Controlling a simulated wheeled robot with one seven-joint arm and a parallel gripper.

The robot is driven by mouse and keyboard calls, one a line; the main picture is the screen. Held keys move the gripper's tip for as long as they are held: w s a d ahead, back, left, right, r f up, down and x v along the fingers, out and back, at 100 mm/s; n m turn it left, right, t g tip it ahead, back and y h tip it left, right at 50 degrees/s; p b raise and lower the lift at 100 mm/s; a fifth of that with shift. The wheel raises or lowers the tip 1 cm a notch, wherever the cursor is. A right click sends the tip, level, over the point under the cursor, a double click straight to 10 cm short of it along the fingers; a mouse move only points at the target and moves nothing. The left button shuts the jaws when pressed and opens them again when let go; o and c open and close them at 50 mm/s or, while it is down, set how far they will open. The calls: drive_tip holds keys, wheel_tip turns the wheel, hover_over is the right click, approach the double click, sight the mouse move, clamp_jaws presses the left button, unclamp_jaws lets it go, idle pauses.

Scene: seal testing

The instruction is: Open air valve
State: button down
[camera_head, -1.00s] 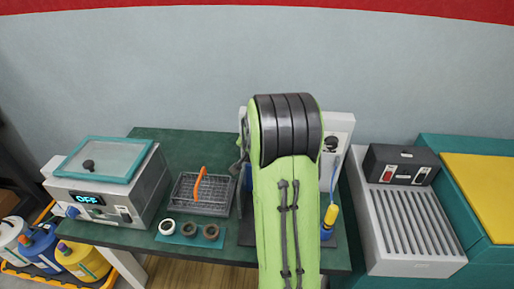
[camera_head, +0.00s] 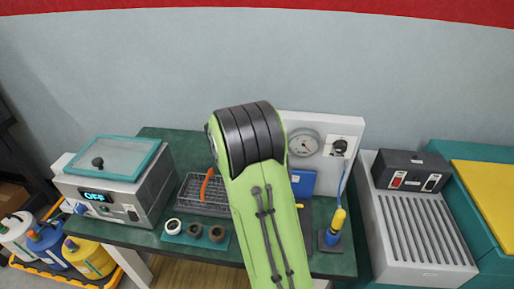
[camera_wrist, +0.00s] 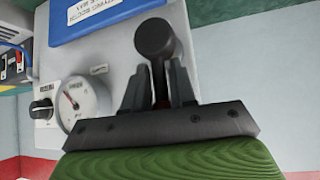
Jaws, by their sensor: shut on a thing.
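In the wrist view my gripper (camera_wrist: 158,85) is shut on a black lever (camera_wrist: 154,40) with a round end and a thin stem, which looks like the air valve's handle. The lever stands against a pale panel (camera_wrist: 112,68). A round dial gauge (camera_wrist: 82,103) and a black knob (camera_wrist: 42,107) are on the same panel, left of my fingers. In the head view the panel shows its gauge (camera_head: 303,142) and knob (camera_head: 340,147), while my green arm hides the lever and my gripper.
A blue box (camera_head: 302,183) and a yellow-and-blue tool (camera_head: 335,228) are right of my arm. A wire basket (camera_head: 203,195), several rings (camera_head: 195,231) and a machine reading OFF (camera_head: 120,190) are to the left. A grey ribbed unit (camera_head: 415,225) stands at right.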

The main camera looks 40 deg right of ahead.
drive_tip(key=shift+w+d+r, duration=0.1)
drive_tip(key=shift+r, duration=0.15)
drive_tip(key=c, duration=1.2)
unclamp_jaws()
drive_tip(key=shift+o, duration=0.3)
drive_tip(key=shift+f, duration=0.1)
drive_tip(key=v, duration=1.5)
drive_tip(key=shift+a+p, duration=0.35)
drive_tip(key=shift+p, duration=0.1)
